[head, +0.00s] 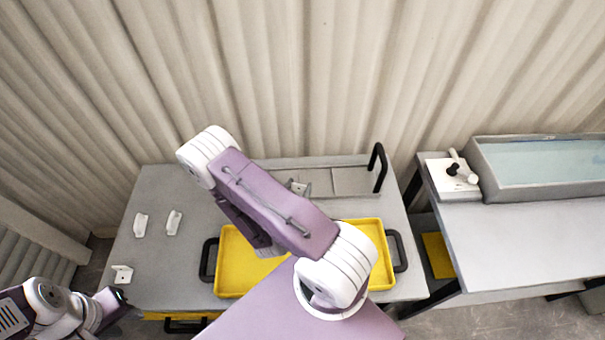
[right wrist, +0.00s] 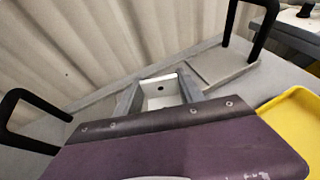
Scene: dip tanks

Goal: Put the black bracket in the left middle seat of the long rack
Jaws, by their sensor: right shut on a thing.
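The long rack (head: 350,180) is a grey tray with black end handles along the back of the table, its left part hidden behind my right arm. It also shows in the right wrist view (right wrist: 222,65). My right gripper (right wrist: 158,94) is shut on a light grey-white bracket (right wrist: 160,92) with a dark hole, over the rack. Part of a light bracket also shows beside my arm in the head view (head: 300,187). Whether the held piece touches a seat, I cannot tell. I see no black bracket. My left gripper (head: 117,298) is by the table's front left corner; its jaws are unclear.
Several white brackets (head: 141,225) lie on the left of the grey table (head: 160,260). A yellow tray (head: 233,275) with black handles is in front of the rack. Another table at right bears a water tank (head: 485,170) and a white plate with a fixture (head: 440,178).

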